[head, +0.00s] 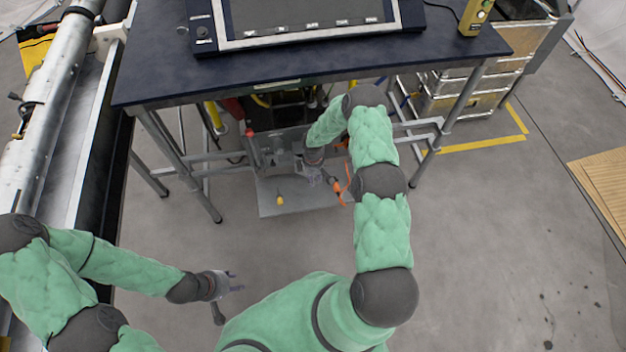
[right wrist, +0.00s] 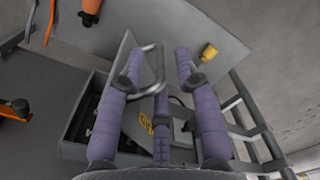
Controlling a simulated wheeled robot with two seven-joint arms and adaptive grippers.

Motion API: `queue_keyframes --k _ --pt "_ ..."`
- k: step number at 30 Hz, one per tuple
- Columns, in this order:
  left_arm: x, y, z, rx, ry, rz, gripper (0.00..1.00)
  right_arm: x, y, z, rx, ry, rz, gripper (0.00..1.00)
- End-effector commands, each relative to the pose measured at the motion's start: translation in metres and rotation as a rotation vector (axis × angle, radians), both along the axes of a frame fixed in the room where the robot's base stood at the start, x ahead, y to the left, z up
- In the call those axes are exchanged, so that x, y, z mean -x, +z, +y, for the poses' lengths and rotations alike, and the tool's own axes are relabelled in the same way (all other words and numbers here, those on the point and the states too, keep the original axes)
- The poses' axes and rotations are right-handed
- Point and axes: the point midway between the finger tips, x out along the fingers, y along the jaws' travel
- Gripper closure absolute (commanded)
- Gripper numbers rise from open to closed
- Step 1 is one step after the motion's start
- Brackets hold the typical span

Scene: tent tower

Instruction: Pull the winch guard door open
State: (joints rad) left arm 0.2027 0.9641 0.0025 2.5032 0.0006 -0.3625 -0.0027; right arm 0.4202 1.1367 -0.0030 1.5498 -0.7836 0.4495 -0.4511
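The winch guard (head: 280,148) is a see-through grey housing under the dark table in the head view. My right gripper (head: 320,178) is at its front right. In the right wrist view a bare metal U-shaped handle (right wrist: 158,66) stands beside a grey panel (right wrist: 118,62), apparently the guard door. My right gripper's purple fingers (right wrist: 157,62) are spread on both sides of the handle. The fingers look open; contact with the handle cannot be told. My left gripper (head: 236,281) is open and empty over the floor at the lower left, well away from the guard.
The dark table (head: 330,72) covers the area above the guard, with metal legs (head: 190,180) on both sides. A yellow knob (right wrist: 209,52) and an orange-handled item (right wrist: 90,10) are near the right gripper. Open floor (head: 480,220) lies to the right.

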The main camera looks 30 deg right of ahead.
Motion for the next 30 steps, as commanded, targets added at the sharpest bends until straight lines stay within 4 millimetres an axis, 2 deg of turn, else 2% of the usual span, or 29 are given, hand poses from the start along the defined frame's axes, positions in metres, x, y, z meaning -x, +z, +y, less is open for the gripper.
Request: queue_keyframes --k 11,12,15,30 --pt "-0.0002 -0.0018 0.0000 0.000 0.000 0.000 0.60 -0.0005 -0.0055 -0.0002 0.000 -0.001 -0.001 0.67" --pt "-0.0002 -0.0017 0.0001 0.000 0.000 -0.001 0.60 -0.0005 -0.0055 -0.0002 0.000 -0.001 -0.001 0.72" --pt "-0.0002 -0.0018 0.0000 0.000 0.000 -0.001 0.60 -0.0004 -0.0055 -0.0002 0.000 -0.001 -0.001 1.00" --pt "-0.0001 -0.0057 0.0000 0.000 0.000 0.000 0.60 -0.0009 -0.0059 -0.0001 0.000 -0.053 -0.003 1.00"
